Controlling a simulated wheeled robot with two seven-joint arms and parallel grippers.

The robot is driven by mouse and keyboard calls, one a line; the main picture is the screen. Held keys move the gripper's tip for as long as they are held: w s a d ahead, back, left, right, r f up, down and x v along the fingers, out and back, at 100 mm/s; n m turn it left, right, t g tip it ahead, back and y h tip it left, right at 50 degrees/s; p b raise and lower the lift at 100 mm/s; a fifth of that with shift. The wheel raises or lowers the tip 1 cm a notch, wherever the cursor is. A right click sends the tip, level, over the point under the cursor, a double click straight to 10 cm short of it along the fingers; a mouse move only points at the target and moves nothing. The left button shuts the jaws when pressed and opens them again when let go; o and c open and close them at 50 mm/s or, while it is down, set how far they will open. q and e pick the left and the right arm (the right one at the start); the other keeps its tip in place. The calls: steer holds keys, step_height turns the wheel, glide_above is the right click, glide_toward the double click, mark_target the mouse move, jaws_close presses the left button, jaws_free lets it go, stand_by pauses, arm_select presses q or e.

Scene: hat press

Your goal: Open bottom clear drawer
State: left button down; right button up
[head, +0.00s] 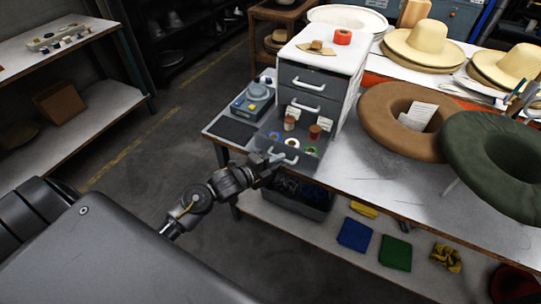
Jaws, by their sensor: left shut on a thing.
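A white drawer cabinet (349,99) stands on the metal workbench. Its clear bottom drawer (316,151) is pulled out toward me, with spools and coloured rings showing inside. The pale handle (289,159) is on the drawer's front. My left gripper (270,160) reaches in from the left and is shut on this handle; the fingertips are small and partly hidden. Two grey drawers (307,81) above it are closed. My right gripper is not in view.
A blue-grey device (253,98) stands on the bench left of the drawer. Brown (380,112) and green (476,150) hat forms are to the right. A dark bin (300,203) and folded cloths are on the lower shelf. Floor to the left is clear.

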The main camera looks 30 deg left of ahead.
arm_select(q)
steer(key=shift+d, duration=0.1)
steer(key=c, duration=1.6)
jaws_free()
steer(key=shift+o, duration=0.4)
steer(key=shift+s, duration=0.1)
steer(key=b+v, duration=0.2)
steer(key=v, duration=0.8)
steer(key=shift+s, duration=0.25)
